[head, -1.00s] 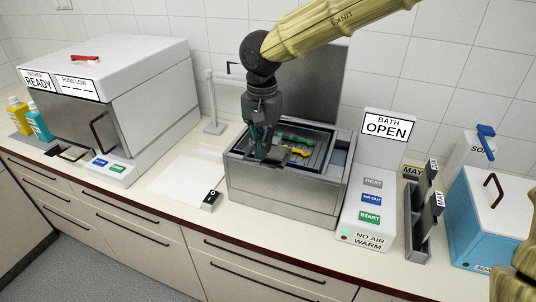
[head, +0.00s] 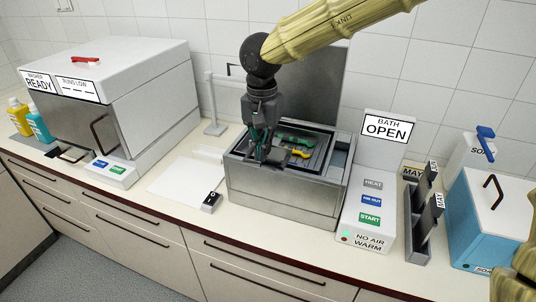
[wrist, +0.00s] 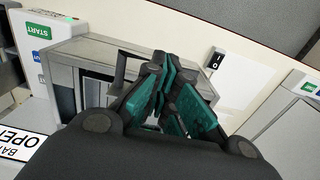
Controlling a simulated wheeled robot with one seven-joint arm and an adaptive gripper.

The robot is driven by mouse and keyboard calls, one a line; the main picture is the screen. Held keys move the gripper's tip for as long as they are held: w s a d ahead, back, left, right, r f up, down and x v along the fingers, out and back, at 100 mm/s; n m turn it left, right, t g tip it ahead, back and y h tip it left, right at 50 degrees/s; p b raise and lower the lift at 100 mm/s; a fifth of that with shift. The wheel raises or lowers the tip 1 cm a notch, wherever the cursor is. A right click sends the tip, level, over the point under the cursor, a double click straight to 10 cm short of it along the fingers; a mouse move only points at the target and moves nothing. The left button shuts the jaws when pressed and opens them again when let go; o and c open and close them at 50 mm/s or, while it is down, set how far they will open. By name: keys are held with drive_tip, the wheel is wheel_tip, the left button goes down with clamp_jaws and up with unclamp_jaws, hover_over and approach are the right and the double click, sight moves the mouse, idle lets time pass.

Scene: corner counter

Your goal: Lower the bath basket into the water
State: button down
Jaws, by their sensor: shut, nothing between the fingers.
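The bath (head: 285,198) is an open-topped steel tank on the counter. Its dark basket (head: 321,160) sits inside the opening and carries green and yellow-handled tools (head: 296,141). How deep it sits in the water is hard to tell. My gripper (head: 262,158) points down at the left part of the bath opening, and its fingers hide part of the basket. In the wrist view my gripper (wrist: 168,100) shows its green-padded fingers drawn together with nothing held. A grey arched bar (wrist: 122,68), perhaps the basket's handle, stands beside the fingers, outside them.
The sign (head: 386,125) reads BATH OPEN, and the control box (head: 367,215) reads NO AIR WARM. The raised lid (head: 312,85) stands behind the bath. A white sheet (head: 183,180) and small switch (head: 211,201) lie left. A rack (head: 418,230) and blue box (head: 490,220) stand right.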

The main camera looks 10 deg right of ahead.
drive_tip(key=shift+f, duration=0.1)
idle(0.3)
drive_tip(key=shift+f+p, duration=0.3)
drive_tip(key=shift+f, duration=5)
wheel_tip(320, 180, up, 8)
drive_tip(key=p, duration=1)
drive_tip(key=shift+p, duration=0.3)
